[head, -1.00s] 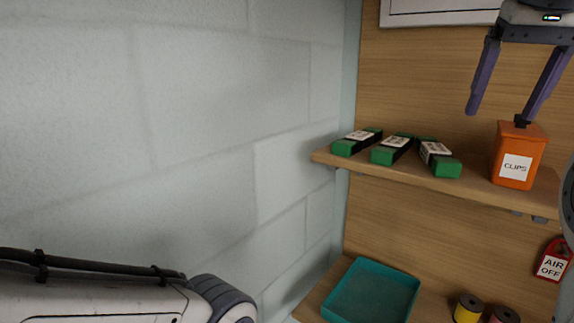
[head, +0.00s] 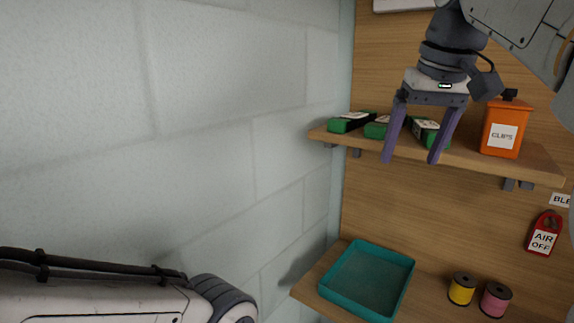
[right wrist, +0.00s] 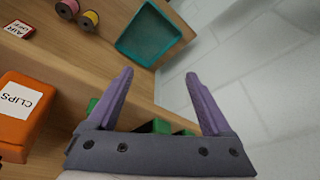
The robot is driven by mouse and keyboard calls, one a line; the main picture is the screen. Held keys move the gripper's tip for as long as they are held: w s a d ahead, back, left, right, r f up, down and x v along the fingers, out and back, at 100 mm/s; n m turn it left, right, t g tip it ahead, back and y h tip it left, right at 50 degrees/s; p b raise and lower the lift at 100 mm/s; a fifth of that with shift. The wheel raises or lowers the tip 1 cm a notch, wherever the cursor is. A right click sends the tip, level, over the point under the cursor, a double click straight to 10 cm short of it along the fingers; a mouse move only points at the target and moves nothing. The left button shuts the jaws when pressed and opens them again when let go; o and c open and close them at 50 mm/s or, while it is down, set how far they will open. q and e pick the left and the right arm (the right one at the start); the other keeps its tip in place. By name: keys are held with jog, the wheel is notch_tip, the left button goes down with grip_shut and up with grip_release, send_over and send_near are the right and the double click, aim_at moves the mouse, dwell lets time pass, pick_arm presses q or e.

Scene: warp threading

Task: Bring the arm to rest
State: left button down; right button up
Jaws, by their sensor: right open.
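My right gripper (head: 411,161) is open and empty in the head view, its two purple fingers pointing down in front of the upper shelf. It partly hides the green and black boxes behind it. In the right wrist view its fingers (right wrist: 158,78) are spread with nothing between them. My left arm lies along the lower left of the head view, and its gripper is out of view.
The upper shelf (head: 465,160) holds several green boxes (head: 350,122) and an orange CLIPS bin (head: 503,128). Below are a teal tray (head: 367,281), a yellow spool (head: 462,289) and a pink spool (head: 495,299). A red AIR OFF tag (head: 543,233) hangs at right. A block wall (head: 190,130) fills the left.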

jog(key=s+a+f+n+g+y+b, duration=0.1)
jog(key=s+a+f+n+b, duration=0.15)
jog(key=a+f, duration=0.6)
jog(key=s+a+f+n+g+b, duration=0.1)
jog(key=s+a+f+b, duration=0.25)
jog(key=f, duration=0.95)
jog(key=s+a+f+n+b, duration=0.1)
jog(key=s+f+n+b, duration=0.1)
jog(key=s+f, duration=0.5)
jog(key=s+a+f+n+g+b, duration=0.1)
jog(key=s+a+f+b, duration=0.1)
jog(key=s+f, duration=0.6)
notch_tip(320, 180, down, 8)
jog(key=shift+s+r+n+g+b, duration=0.25)
jog(key=shift+s+n+g+b, duration=0.1)
jog(key=shift+b, duration=0.15)
